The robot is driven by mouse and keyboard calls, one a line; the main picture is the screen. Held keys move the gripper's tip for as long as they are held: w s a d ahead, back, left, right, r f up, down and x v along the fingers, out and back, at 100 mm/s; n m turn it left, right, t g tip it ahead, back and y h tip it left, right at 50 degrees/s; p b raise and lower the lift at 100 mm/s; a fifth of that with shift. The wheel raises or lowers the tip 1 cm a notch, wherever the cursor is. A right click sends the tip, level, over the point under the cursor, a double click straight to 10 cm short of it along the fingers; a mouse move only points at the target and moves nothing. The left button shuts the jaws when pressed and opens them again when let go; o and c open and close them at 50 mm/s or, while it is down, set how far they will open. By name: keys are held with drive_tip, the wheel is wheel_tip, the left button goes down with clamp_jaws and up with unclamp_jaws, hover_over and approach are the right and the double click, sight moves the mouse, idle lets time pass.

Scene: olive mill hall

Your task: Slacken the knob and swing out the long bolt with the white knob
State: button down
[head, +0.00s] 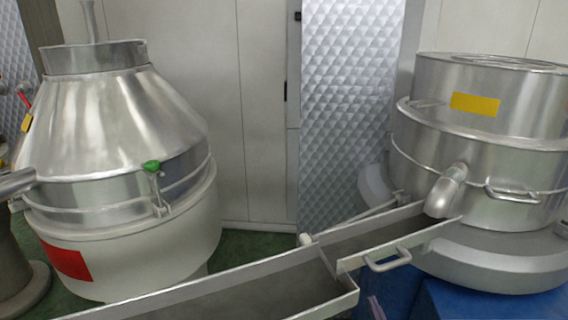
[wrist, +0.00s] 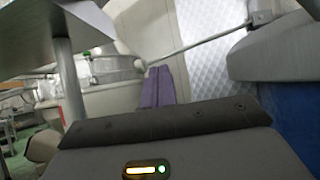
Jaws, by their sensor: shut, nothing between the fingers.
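The long bolt (head: 355,220) is a thin pale rod with a white knob (head: 305,239) at its lower left end. It runs from the side of the right steel vessel (head: 430,165) down behind the trough. In the wrist view the long bolt (wrist: 200,44) slants down leftwards to the white knob (wrist: 140,65). My gripper (wrist: 158,70) shows there as purple fingers, shut and empty, with their tips just right of the knob in the picture. I cannot tell the gap in depth. In the head view only a purple piece of my gripper (head: 376,308) shows at the bottom edge.
A steel trough (head: 240,285) with a handle (head: 388,262) crosses the front, under the right vessel's spout (head: 446,190). A left vessel (head: 120,130) carries a short bolt with a green knob (head: 151,166). A quilted metal panel (head: 345,100) stands behind.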

drive_tip(key=s+a+n+g+y, duration=0.7)
drive_tip(key=a+n+g+y, duration=0.3)
drive_tip(key=a+n+g, duration=0.4)
drive_tip(key=s+a+n+g+h, duration=0.2)
drive_tip(key=s+n+g+h, duration=0.4)
drive_tip(key=s+n+g, duration=0.4)
drive_tip(key=d+r+n+t+h, duration=0.3)
drive_tip(key=d+r+n+h, duration=0.4)
drive_tip(key=r+h, duration=0.4)
drive_tip(key=h, duration=0.2)
drive_tip(key=shift+w+t+h, duration=0.2)
drive_tip(key=shift+t+h, duration=0.1)
drive_tip(key=shift+t, duration=0.1)
drive_tip(key=c, duration=2.2)
unclamp_jaws()
